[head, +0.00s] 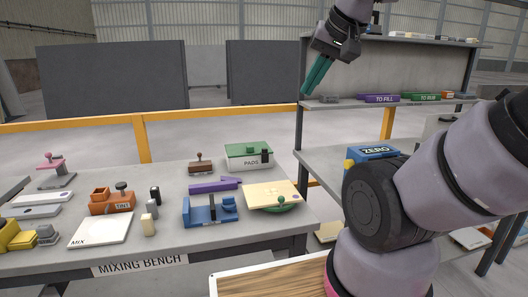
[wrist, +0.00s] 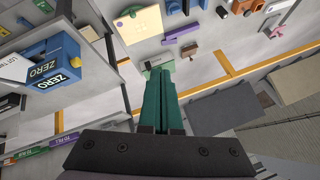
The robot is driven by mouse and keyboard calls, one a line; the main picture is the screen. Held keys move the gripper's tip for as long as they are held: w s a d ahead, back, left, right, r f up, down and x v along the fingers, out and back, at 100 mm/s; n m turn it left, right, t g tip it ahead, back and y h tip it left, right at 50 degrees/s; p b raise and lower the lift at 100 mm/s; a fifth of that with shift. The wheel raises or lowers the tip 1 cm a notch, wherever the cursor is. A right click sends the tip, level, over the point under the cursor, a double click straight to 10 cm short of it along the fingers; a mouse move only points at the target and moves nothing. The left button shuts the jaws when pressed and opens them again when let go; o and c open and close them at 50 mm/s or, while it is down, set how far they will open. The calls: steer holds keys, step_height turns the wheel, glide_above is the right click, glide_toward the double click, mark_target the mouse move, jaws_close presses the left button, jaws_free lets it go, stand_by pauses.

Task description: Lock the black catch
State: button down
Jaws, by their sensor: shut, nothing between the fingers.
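The black catch (head: 265,156) is a small dark piece at the front right of a white box (head: 240,163) marked PADS, which has a green lid (head: 250,148). The box stands at the back right of the mixing bench. Whether the catch is locked is too small to tell. My gripper (head: 305,93) has teal fingers, is shut and empty, and is raised well above and to the right of the box. In the wrist view my gripper (wrist: 158,74) points toward part of the green-and-white box (wrist: 154,64), partly hidden by the fingers; the catch is not clear there.
The mixing bench (head: 140,256) holds a brown stamp (head: 200,166), a purple piece (head: 214,186), a blue fixture (head: 208,212) and a cream board (head: 272,194) near the box. A grey shelf unit (head: 302,135) stands close on the right. Air above the bench is clear.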

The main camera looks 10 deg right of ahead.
steer(key=w+d+f+m+t+h, duration=0.1)
steer(key=w+f+m, duration=0.35)
steer(key=w, duration=0.75)
steer(key=w+d+f+m, duration=0.1)
steer(key=w+f+m, duration=0.3)
steer(key=w, duration=0.7)
steer(key=w+f+m, duration=0.2)
steer(key=w+f, duration=0.4)
steer(key=f, duration=0.3)
steer(key=w+d+f+m+t+h, duration=0.1)
steer(key=w+f+m, duration=0.2)
steer(key=w+f, duration=0.4)
step_height(320, 180, down, 3)
steer(key=shift+w+d+r, duration=0.1)
steer(key=shift+w+d, duration=0.1)
steer(key=shift+w, duration=0.1)
glide_toward(265, 152)
step_height(265, 152, down, 4)
steer(key=w, duration=0.3)
steer(key=shift+w, duration=0.6)
